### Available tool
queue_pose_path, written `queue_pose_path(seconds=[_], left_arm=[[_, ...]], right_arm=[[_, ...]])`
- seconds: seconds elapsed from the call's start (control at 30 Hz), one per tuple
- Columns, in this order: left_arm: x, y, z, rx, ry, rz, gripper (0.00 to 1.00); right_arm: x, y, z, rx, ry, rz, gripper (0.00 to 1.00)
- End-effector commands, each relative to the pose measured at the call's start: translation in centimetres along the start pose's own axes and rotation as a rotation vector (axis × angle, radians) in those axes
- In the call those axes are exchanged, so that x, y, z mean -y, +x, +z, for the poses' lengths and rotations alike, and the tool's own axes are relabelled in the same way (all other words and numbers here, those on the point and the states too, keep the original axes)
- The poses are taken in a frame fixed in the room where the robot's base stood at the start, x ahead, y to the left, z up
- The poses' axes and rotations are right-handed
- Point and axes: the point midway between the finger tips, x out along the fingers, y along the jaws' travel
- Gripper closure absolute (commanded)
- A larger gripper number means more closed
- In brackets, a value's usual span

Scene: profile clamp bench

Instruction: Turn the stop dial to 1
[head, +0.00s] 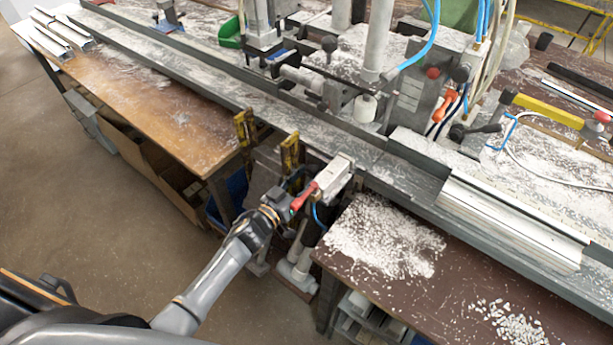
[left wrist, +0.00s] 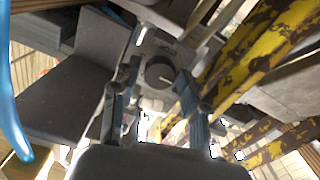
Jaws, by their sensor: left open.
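The stop dial (left wrist: 160,71) is a dark round knob on a grey plate (left wrist: 150,42) in the left wrist view. Small marks show on the plate, but I cannot read a number or tell the dial's setting. My left gripper (left wrist: 157,88) is open, with one finger on each side of the dial's near side; I cannot tell whether either finger touches it. In the head view my left gripper (head: 283,207) is beside the red-handled clamp (head: 335,178) at the bench's front edge. The dial is not distinguishable there. My right gripper is not in view.
Worn yellow posts (left wrist: 260,50) stand close to the right of my left gripper; they also show in the head view (head: 289,152). A blue hose (left wrist: 17,110) hangs at the left. A wooden table (head: 150,110) and a chip-strewn brown table (head: 430,270) flank the gap.

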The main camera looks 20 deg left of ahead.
Motion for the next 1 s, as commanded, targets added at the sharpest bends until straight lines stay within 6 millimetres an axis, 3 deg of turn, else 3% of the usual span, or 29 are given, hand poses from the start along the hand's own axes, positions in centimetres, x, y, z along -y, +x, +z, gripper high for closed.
queue_pose_path(seconds=[0.17, 0.37, 0.4, 0.73, 1.0], left_arm=[[-0.02, -0.01, 0.03, 0.000, 0.000, 0.000, 0.55], [-0.01, -0.03, 0.02, 0.000, 0.000, 0.000, 0.94], [-0.01, -0.03, 0.02, 0.000, 0.000, 0.000, 0.97], [0.00, -0.05, 0.04, 0.000, 0.051, 0.000, 0.97], [0.02, -0.05, 0.06, 0.000, 0.227, 0.000, 0.97]], right_arm=[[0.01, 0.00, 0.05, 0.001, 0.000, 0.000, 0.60], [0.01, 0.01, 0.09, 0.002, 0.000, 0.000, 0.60], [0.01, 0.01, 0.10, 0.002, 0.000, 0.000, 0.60], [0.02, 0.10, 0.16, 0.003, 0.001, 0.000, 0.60], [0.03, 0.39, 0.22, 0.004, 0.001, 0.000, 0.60]])
